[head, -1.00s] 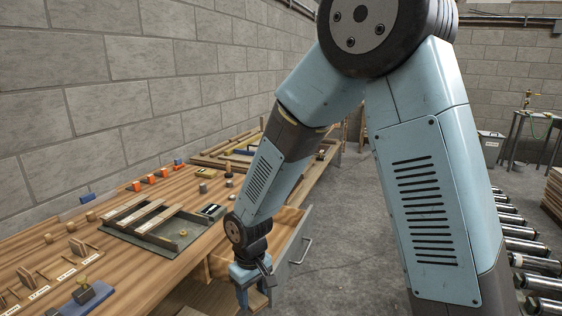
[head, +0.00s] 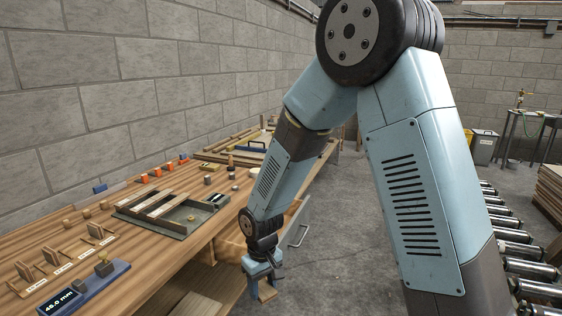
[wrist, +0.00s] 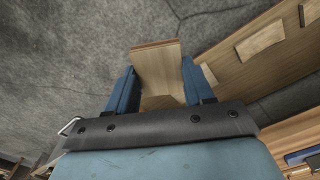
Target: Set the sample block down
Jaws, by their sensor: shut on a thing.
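The sample block (wrist: 156,64) is a pale wooden block with a darker top edge. In the wrist view it stands between the two blue fingers of my gripper (wrist: 158,84), which is shut on it. In the head view my gripper (head: 263,284) points down in front of the workbench (head: 198,232), with a bit of the block (head: 267,293) showing below it. The block is in the air, off the bench top. Its lower end is partly hidden by the fingers and wrist.
A gauge reading 46.0 mm (head: 72,299) sits at the bench's near left. A grey-green tray with wooden strips (head: 190,222) lies mid-bench. An open drawer (head: 295,222) with a handle sticks out behind my arm. A roller conveyor (head: 510,236) stands right. Floor (head: 345,222) between is clear.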

